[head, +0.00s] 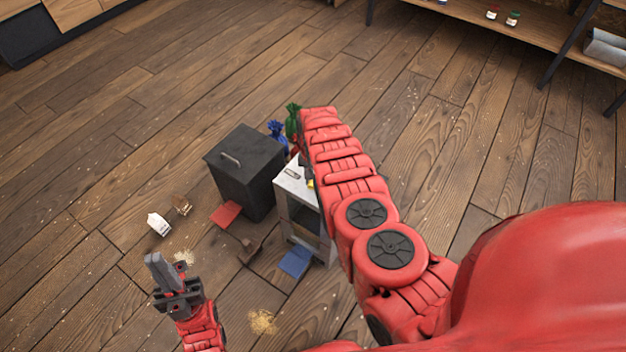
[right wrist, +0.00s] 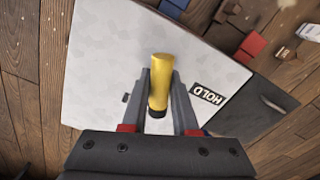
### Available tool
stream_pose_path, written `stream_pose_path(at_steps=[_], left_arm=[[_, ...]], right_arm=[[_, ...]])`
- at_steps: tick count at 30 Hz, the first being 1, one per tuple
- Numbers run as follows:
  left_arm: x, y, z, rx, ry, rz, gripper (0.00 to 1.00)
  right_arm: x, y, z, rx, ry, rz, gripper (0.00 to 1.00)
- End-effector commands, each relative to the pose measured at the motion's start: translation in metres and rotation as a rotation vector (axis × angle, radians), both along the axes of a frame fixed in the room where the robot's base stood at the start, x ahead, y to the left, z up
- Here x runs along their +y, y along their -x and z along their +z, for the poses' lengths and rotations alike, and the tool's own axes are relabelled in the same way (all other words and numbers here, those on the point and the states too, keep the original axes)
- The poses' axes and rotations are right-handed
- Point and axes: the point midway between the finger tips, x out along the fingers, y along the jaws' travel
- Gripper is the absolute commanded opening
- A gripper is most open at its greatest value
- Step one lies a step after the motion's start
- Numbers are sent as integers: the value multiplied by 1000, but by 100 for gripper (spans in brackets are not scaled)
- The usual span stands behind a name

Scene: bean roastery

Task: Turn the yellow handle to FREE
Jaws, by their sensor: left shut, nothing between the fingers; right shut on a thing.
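The yellow handle (right wrist: 160,82) stands on the pale top panel (right wrist: 105,65) in the right wrist view. My right gripper (right wrist: 160,95) is shut on it, one finger on each side. A black label reading HOLD (right wrist: 207,94) lies to the right of the handle. No FREE label can be read; a small dark mark shows left of the fingers. In the head view the white cabinet (head: 283,186) is partly covered by my right arm, which hides the right gripper and most of the handle. My left gripper (head: 160,268) is shut and empty, away at the lower left.
A dark grey bin (head: 240,185) with a lid handle stands left of the cabinet. Blue (head: 277,131) and green (head: 293,120) sacks are behind. A red mat (head: 226,214), a blue mat (head: 295,262) and a white carton (head: 158,224) lie on the floor. Open floor surrounds them.

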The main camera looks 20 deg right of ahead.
Motion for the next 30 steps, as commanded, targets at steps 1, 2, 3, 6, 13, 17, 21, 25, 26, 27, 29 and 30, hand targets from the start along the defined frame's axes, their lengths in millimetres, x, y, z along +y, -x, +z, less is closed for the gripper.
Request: stream_pose_path(at_steps=[1,2,3,6,13,17,21,25,26,27,29,30], left_arm=[[0,0,-2,0,0,0,0],[0,0,-3,0,0,0,0],[0,0,-4,0,0,0,0],[0,0,-6,0,0,0,0],[0,0,-11,0,0,0,0],[0,0,-13,0,0,0,0],[0,0,-15,0,0,0,0],[0,0,-15,0,0,0,0],[0,0,-16,0,0,0,0],[0,0,-16,0,0,0,0],[0,0,-16,0,0,0,0],[0,0,-16,0,0,0,0]], right_arm=[[1,0,-2,2,-1,-40,0],[1,0,-2,2,-1,-68,0],[1,0,-2,1,-1,-106,0],[1,1,-2,2,0,-198,0],[1,2,-3,5,1,-384,0],[1,2,-2,5,0,-465,0],[0,1,-2,5,0,-531,0],[0,1,-1,4,0,-572,0],[0,1,-1,4,0,-578,0],[0,1,-1,3,1,-585,0],[0,1,-1,3,1,-593,0],[0,1,-1,3,1,-597,0]])
